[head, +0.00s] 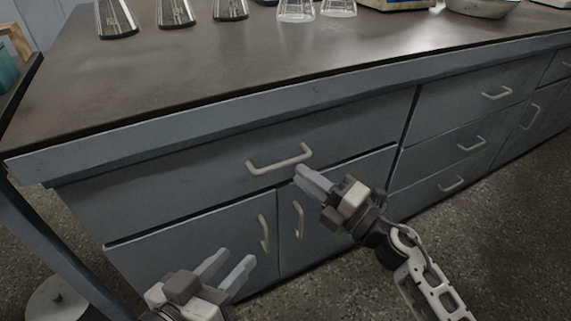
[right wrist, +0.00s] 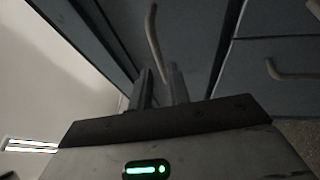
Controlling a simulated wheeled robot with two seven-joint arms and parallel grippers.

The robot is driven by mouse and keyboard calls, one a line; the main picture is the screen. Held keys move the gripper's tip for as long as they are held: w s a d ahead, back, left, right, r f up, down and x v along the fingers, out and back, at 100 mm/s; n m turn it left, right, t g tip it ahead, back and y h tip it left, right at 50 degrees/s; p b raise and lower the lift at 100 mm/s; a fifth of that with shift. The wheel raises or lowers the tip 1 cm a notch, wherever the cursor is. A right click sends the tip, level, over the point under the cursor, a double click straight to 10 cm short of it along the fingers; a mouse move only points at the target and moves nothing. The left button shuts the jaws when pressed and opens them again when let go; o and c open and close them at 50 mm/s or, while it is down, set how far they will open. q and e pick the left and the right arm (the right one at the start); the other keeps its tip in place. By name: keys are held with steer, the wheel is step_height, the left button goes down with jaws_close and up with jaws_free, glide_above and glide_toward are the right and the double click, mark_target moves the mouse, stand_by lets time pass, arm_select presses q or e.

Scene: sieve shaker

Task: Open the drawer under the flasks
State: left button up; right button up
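The wide grey drawer (head: 200,172) is closed under the bench top, below several glass flasks (head: 116,18). Its pale bar handle (head: 280,160) is horizontal in the head view. In the right wrist view the handle (right wrist: 152,35) shows just beyond the fingertips. My right gripper (head: 303,178) is just below and in front of the handle's right end, apart from it. Its fingers show a narrow gap in the right wrist view (right wrist: 160,80), open and empty. My left gripper (head: 232,260) is open and empty, low in front of the left cupboard door.
Two cupboard doors with upright handles (head: 264,232) (head: 298,219) lie below the drawer. A stack of narrower drawers (head: 470,145) stands to the right. The bench top (head: 200,65) overhangs the drawer front. The speckled floor in front is clear.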

mark_target(286, 163)
steer(key=x, duration=0.5)
steer(key=shift+w+a, duration=0.15)
arm_select(q)
steer(key=shift+d+r, duration=0.1)
arm_select(e)
steer(key=shift+a, duration=0.1)
jaws_close()
arm_select(q)
steer(key=shift+r, duration=0.1)
